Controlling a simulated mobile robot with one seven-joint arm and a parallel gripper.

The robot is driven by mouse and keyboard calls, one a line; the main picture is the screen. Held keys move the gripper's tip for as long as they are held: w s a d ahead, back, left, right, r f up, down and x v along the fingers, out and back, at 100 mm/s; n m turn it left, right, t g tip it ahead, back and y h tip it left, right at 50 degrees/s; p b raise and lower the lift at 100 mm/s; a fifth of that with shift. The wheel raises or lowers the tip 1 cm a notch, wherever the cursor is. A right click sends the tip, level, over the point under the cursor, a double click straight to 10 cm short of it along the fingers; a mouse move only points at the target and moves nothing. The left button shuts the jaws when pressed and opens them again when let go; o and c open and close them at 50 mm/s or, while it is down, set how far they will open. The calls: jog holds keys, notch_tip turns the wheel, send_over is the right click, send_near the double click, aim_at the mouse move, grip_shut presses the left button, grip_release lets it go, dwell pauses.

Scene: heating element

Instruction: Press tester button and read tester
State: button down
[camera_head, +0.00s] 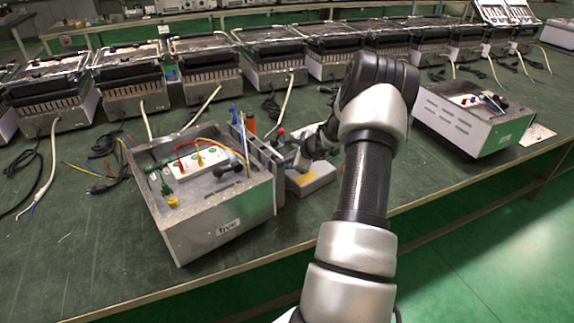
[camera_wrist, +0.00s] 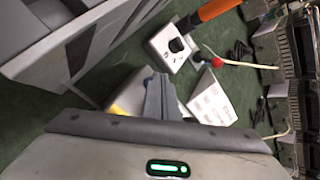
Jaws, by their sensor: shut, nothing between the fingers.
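A low white box with a yellow mark (camera_head: 310,181), which looks like the tester, lies on the green bench beside the open grey metal box (camera_head: 222,225). In the wrist view its pale side and yellow patch (camera_wrist: 119,108) show partly behind my fingers. My gripper (camera_head: 302,164) is shut and empty at this white box; in the wrist view its fingertips (camera_wrist: 158,78) point at or just above it. I cannot tell whether they touch it. The tester's button and any reading are not clear; my gripper hides part of the top.
A white socket with a black switch (camera_wrist: 175,46), a red knob (camera_wrist: 217,62) and an orange handle (camera_wrist: 218,10) are close by. The grey box with wires stands left. Another metal box (camera_head: 470,118) is right, grills (camera_head: 210,65) line the back, and loose cables lie between.

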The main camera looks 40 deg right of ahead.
aim_at(289, 169)
jog(key=shift+r, duration=0.5)
notch_tip(289, 169, up, 5)
jog(key=p, duration=0.3)
jog(key=shift+p, duration=0.35)
dwell(0.5)
